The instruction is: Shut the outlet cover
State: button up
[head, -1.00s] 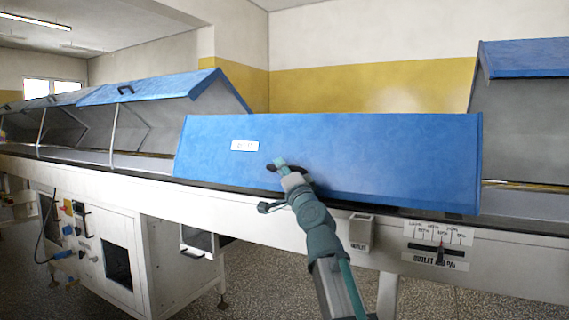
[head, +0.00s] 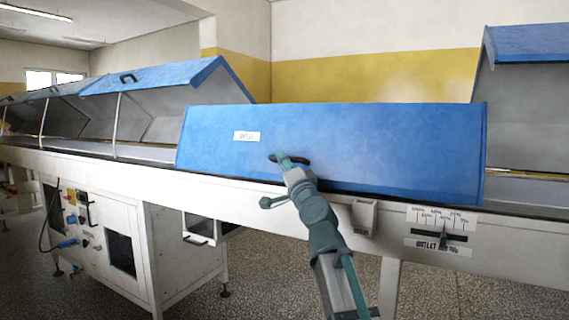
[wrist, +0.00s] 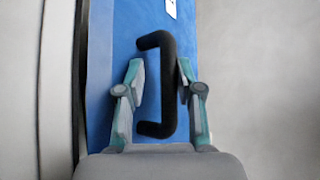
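The outlet cover (head: 370,150) is a blue panel with a white label (head: 246,136), seen in the middle of the head view. It is lowered, its bottom edge close along the white machine frame; I cannot tell whether it is fully seated. Its black handle (wrist: 168,85) stands off the blue face in the wrist view. My gripper (head: 290,160) is at this handle, low on the cover. In the wrist view my gripper's fingers (wrist: 160,65) are apart, with the handle's bar between them, close to the right finger. Contact is not clear.
Other blue covers stand raised on the left (head: 150,78) and at the far right (head: 530,45). A lever scale marked outlet (head: 440,238) and a small grey box (head: 364,216) are on the front frame, right of my arm. A control cabinet (head: 100,240) stands lower left.

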jog(key=shift+w+r, duration=0.1)
jog(key=shift+w, duration=0.05)
dwell(0.3)
jog(key=v, duration=1.2)
